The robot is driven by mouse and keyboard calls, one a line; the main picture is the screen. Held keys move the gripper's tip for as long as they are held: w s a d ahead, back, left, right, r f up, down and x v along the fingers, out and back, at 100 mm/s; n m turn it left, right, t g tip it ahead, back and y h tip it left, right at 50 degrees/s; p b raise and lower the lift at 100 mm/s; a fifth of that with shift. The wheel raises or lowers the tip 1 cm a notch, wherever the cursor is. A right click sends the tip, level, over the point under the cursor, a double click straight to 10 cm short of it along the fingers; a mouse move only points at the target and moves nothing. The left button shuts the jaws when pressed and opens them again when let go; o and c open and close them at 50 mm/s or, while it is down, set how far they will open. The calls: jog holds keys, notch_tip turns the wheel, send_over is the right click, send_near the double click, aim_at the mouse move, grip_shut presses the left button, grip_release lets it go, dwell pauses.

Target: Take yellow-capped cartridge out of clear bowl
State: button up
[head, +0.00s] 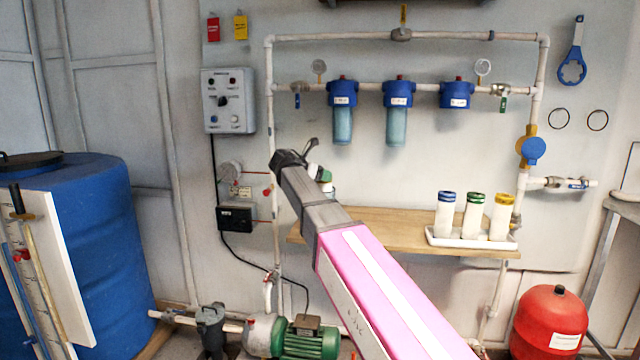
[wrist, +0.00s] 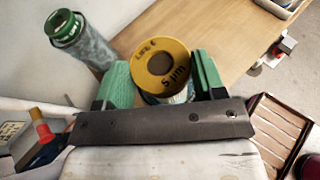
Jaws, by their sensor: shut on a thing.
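In the head view my gripper (head: 318,172) is over the left part of the wooden bench, mostly hidden by my arm. A green-topped, translucent cylinder (wrist: 80,40) stands to the left in the wrist view.
A white tray (head: 470,240) with blue-, green- and yellow-capped white cartridges stands on the right of the wooden bench (head: 390,226). Blue filter housings (head: 398,93) hang on the pipe above; the rightmost has no bowl. The bench between gripper and tray is clear.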

notch_tip(320, 180, up, 15)
dwell(0.5)
jog(key=shift+f, duration=0.1)
dwell(0.3)
